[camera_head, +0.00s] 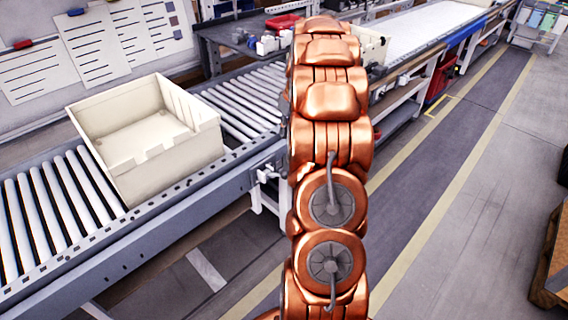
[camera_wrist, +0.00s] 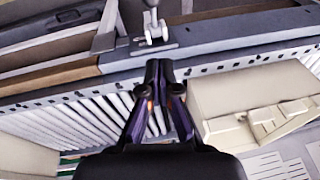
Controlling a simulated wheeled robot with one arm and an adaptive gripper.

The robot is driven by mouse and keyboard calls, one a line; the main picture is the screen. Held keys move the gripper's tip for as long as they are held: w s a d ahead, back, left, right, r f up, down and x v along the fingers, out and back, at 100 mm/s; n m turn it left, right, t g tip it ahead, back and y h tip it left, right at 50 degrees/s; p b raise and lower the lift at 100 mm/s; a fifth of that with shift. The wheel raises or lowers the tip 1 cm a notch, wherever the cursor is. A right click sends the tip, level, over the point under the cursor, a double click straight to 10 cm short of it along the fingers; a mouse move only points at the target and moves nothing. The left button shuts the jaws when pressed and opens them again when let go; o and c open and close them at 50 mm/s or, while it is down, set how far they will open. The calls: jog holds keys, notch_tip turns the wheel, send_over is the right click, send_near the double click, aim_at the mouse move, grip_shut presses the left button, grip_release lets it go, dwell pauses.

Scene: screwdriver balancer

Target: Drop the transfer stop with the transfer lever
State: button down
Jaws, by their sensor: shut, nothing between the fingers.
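A small grey lever (camera_wrist: 153,28) on a bracket is fixed to the conveyor's side rail, at the top middle of the wrist view; I take it to be the transfer lever. In the head view a small bracket (camera_head: 266,173) shows on the rail, left of my arm. My gripper (camera_wrist: 160,66) is shut and empty. Its tips appear just below the lever in the wrist view, over the rail's edge, and I see no grip on the lever. My arm hides the gripper in the head view. I cannot make out the transfer stop clearly.
A cream bin (camera_head: 150,140) sits on the roller conveyor (camera_head: 62,205), left of the bracket; it also shows at the right of the wrist view (camera_wrist: 255,100). More rollers (camera_head: 245,97) run behind it. The floor (camera_head: 450,185) right of my arm is clear.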

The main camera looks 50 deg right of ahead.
jog(key=shift+d+f, duration=0.15)
jog(key=shift+d, duration=0.45)
jog(key=p, duration=0.4)
send_near(275, 175)
jog(key=shift+s+f+p, duration=0.25)
jog(key=shift+s+f, duration=0.1)
jog(key=shift+f, duration=0.25)
jog(key=shift+s+f+p, duration=0.25)
jog(key=shift+s+f, duration=0.1)
jog(key=shift+f, duration=0.25)
jog(key=shift+f+b, duration=0.2)
jog(key=shift+b, duration=0.35)
